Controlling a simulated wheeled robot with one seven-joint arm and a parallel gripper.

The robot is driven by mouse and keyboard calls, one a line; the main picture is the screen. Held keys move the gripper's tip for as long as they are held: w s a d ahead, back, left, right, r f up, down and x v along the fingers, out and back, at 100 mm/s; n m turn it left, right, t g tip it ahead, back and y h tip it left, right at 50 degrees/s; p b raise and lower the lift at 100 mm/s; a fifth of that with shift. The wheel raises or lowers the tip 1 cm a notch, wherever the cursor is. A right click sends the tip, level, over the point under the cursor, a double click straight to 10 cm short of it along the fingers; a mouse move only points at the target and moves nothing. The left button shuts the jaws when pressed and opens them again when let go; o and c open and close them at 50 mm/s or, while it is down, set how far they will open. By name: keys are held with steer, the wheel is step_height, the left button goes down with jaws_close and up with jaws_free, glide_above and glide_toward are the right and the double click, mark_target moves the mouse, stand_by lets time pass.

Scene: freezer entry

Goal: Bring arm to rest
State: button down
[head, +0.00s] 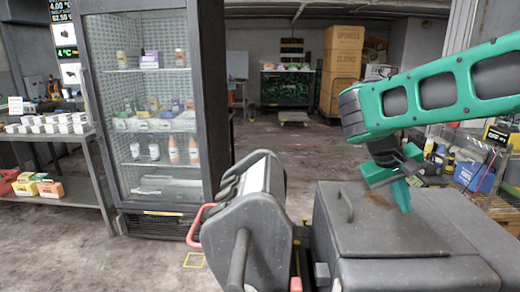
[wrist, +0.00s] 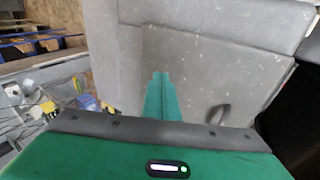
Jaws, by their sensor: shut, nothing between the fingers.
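My green and dark grey arm (head: 440,95) reaches in from the right in the head view, with its elbow end bent downward. My gripper (head: 403,200) hangs pointing down over a grey box-like top, which looks like part of my own body. In the wrist view the two green fingers of my gripper (wrist: 161,78) lie together, shut and empty, over the same grey surface. I cannot tell how large the gap between the fingertips and that surface is.
A glass-door freezer (head: 160,110) with stocked shelves stands ahead on the left. A shelf table with small boxes (head: 48,127) is at far left. Tall cardboard boxes (head: 341,70) stand at the back. A rack with a blue bin (head: 474,176) is at right. The middle floor is open.

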steer(key=s+d+f+m+y, duration=0.1)
steer(key=s+d, duration=0.1)
steer(key=s, duration=0.2)
steer(key=s+d+f+m+y, duration=0.1)
steer(key=s+d, duration=0.2)
steer(key=s, duration=0.2)
steer(key=s+d+f+m+g+y, duration=0.1)
steer(key=s+d+f, duration=0.1)
steer(key=s, duration=0.2)
steer(key=shift+s+d, duration=0.25)
steer(key=shift+s, duration=0.15)
steer(key=s+a+f+m+y, duration=0.1)
steer(key=s+f, duration=0.1)
steer(key=s, duration=0.4)
steer(key=s+a+f+m+y, duration=0.1)
steer(key=s+f+y, duration=0.1)
steer(key=s, duration=0.4)
steer(key=shift+s+a+f+m, duration=0.15)
steer(key=shift+a+m, duration=0.25)
